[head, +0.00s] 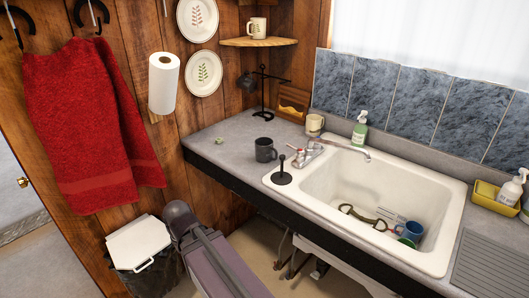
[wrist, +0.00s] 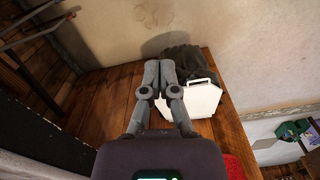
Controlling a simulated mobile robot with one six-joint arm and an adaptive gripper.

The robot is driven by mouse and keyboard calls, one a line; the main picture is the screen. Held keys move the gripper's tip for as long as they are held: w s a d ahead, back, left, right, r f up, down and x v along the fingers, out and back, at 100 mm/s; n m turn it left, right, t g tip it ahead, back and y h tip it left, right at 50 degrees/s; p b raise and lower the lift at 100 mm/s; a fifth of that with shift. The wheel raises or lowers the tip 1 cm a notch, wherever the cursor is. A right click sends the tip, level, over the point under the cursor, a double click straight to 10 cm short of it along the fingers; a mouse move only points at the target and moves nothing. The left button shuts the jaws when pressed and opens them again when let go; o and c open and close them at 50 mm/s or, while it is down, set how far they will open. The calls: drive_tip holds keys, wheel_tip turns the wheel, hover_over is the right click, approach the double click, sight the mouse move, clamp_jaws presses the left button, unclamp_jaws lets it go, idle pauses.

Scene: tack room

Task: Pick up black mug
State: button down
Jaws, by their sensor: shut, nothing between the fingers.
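The black mug (head: 265,150) stands upright on the grey counter (head: 216,137), just left of the sink in the head view. Its handle points to the right. My gripper (wrist: 158,66) shows in the wrist view with its two fingers together and nothing between them. In the head view my arm (head: 215,255) is low in front of the counter, below the mug and apart from it; the fingertips are not clear there. The mug is not in the wrist view.
A black plunger-like object (head: 282,172) and the faucet (head: 308,152) stand close to the mug's right. A black stand (head: 262,92) is behind it. The white sink (head: 345,180) holds a blue cup (head: 411,231). A white-lidded bin (head: 139,243) stands on the floor.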

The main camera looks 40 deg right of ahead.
drive_tip(key=c, duration=0.9)
unclamp_jaws()
drive_tip(key=shift+c, duration=0.2)
drive_tip(key=o, duration=0.3)
drive_tip(key=shift+w+d, duration=0.2)
drive_tip(key=o, duration=0.5)
drive_tip(key=shift+w+d+r+n+h+p, duration=0.15)
drive_tip(key=shift+w+d+n+h, duration=0.15)
drive_tip(key=shift+w+d, duration=0.2)
drive_tip(key=shift+w+d+r+n+h+p, duration=0.2)
drive_tip(key=shift+w+d+n, duration=0.15)
drive_tip(key=shift+d, duration=0.2)
drive_tip(key=w+d+r+n+h+p, duration=0.1)
drive_tip(key=w+d+r+n+h, duration=0.3)
drive_tip(key=d, duration=0.6)
drive_tip(key=w+d+r+n+h+p, duration=0.2)
drive_tip(key=w+d+r+n+h, duration=0.2)
drive_tip(key=d, duration=0.7)
drive_tip(key=w+d+r+n+h+p, duration=0.2)
drive_tip(key=w+d+r+n+h, duration=0.2)
drive_tip(key=w+d+r+n, duration=0.4)
drive_tip(key=shift+w+d+r+h, duration=0.15)
drive_tip(key=shift+w+d, duration=0.2)
drive_tip(key=shift+d, duration=0.3)
drive_tip(key=shift+w+d+r+h, duration=0.15)
drive_tip(key=shift+w+d, duration=0.2)
drive_tip(key=shift+d, duration=0.3)
drive_tip(key=shift+f, duration=0.15)
